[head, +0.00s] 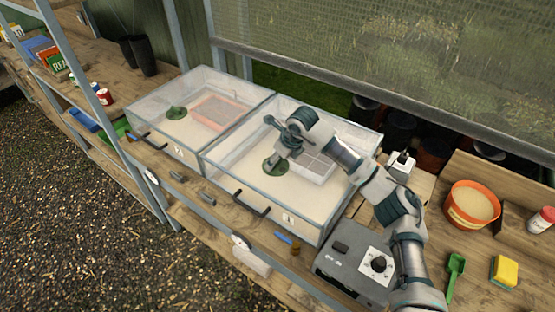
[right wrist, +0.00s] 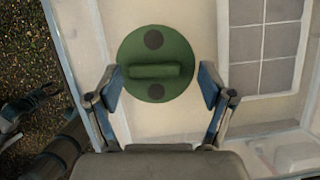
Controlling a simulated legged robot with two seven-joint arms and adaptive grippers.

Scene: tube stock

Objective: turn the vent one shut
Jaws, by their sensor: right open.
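Vent one is a round green disc (head: 275,167) on the clear lid of the box with a label that seems to read 1 (head: 289,218). In the right wrist view the green vent (right wrist: 157,52) has a raised bar lying left to right and two dark round spots, one above and one below the bar. Whether these spots are open holes I cannot tell. My right gripper (head: 279,151) is over the vent; in its wrist view the open fingers (right wrist: 160,88) stand apart beyond both bar ends, with no contact visible. My left gripper is not in view.
A second clear box (head: 190,90) with its own green vent (head: 176,113) stands to the left. A grey control box with a dial (head: 357,262), an orange tub (head: 470,207), a yellow sponge (head: 504,271) and a green scoop (head: 455,275) are on the right. Mesh rises behind.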

